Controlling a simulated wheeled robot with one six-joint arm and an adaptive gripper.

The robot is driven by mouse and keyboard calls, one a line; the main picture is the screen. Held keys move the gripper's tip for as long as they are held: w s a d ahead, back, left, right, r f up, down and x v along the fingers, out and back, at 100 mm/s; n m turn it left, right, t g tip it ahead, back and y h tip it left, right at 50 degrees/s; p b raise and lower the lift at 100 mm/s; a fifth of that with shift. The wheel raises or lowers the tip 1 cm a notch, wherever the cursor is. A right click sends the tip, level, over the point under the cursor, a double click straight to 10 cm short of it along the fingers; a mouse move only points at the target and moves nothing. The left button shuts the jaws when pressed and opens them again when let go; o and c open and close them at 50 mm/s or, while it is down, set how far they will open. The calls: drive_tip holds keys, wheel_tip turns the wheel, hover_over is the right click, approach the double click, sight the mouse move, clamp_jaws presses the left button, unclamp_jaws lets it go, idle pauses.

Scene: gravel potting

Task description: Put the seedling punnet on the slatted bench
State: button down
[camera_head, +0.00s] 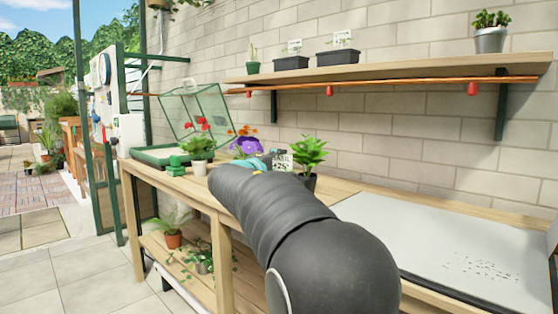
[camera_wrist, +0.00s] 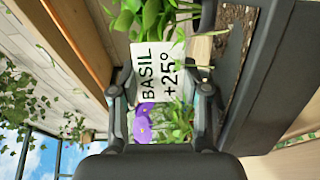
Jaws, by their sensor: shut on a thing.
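The seedling punnet is a dark tray (camera_wrist: 262,70) with soil and a white "BASIL +25°" label (camera_wrist: 155,85), shown sideways in the wrist view. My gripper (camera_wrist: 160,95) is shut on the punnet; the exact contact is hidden. In the head view my arm covers the tray, and only the label (camera_head: 282,160) stands out clearly, above the wooden potting bench (camera_head: 345,190). Whether the tray touches the bench cannot be told. A reddish-brown wooden stand (camera_head: 72,130) at far left may be the slatted bench; its slats are not clear.
A leafy plant (camera_head: 310,150) in a dark pot is right of the label; purple flowers (camera_head: 245,148) and a red-flowered pot (camera_head: 198,150) are left. A shelf (camera_head: 400,70) with two dark punnets runs above. A pale tray (camera_head: 440,250) lies at right. Paving is open at left.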

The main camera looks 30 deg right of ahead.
drive_tip(key=shift+f, duration=0.3)
drive_tip(key=shift+f+b, duration=0.6)
drive_tip(key=shift+b, duration=0.15)
drive_tip(key=shift+c, duration=2.4)
unclamp_jaws()
